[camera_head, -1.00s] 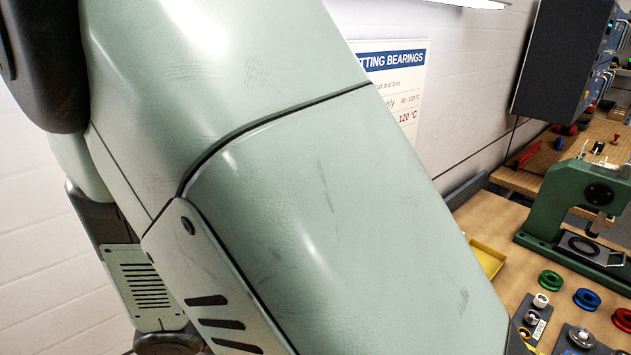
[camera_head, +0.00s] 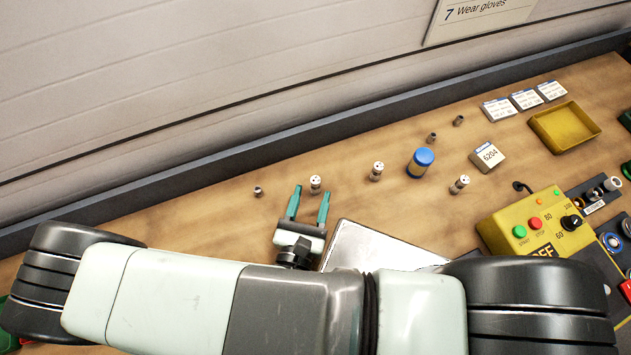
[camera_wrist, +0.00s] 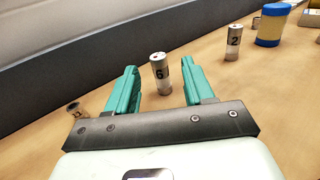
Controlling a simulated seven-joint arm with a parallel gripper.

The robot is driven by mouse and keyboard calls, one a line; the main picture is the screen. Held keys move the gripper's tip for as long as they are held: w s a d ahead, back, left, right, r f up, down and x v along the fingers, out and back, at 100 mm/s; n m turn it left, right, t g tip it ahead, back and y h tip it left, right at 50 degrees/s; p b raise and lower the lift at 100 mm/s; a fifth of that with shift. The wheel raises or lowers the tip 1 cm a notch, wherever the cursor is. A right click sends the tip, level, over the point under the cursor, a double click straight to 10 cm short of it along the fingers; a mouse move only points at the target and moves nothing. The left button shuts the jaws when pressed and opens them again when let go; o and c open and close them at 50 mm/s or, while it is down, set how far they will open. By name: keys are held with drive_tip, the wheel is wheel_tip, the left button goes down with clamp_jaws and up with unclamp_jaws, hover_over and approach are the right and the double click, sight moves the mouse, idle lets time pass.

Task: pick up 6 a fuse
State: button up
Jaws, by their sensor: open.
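The fuse marked 6 (camera_wrist: 160,74) stands upright on the bench, silver with a dark numeral. In the wrist view it shows in the gap between the two teal fingers of my gripper (camera_wrist: 162,69). In the head view what looks like the same fuse (camera_head: 315,184) stands just beyond the fingertips of my gripper (camera_head: 310,193). The fingers are spread and empty, and neither visibly touches it. How far it lies inside the gap is hard to tell. A fuse marked 2 (camera_wrist: 234,43) stands farther right, and it appears also in the head view (camera_head: 376,171).
A blue-lidded jar (camera_head: 420,163), another upright fuse (camera_head: 460,185), a 6204 box (camera_head: 488,155) and a yellow control box (camera_head: 537,222) are to the right. A grey plate (camera_head: 375,248) lies beside my gripper. The wall runs behind.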

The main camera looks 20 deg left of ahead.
sight(314, 184)
drive_tip(key=w, duration=0.3)
drive_tip(key=w+a, duration=0.1)
drive_tip(key=w, duration=0.2)
drive_tip(key=shift+w+a+r, duration=0.15)
drive_tip(key=shift+w, duration=0.1)
clamp_jaws()
drive_tip(key=shift+r, duration=0.15)
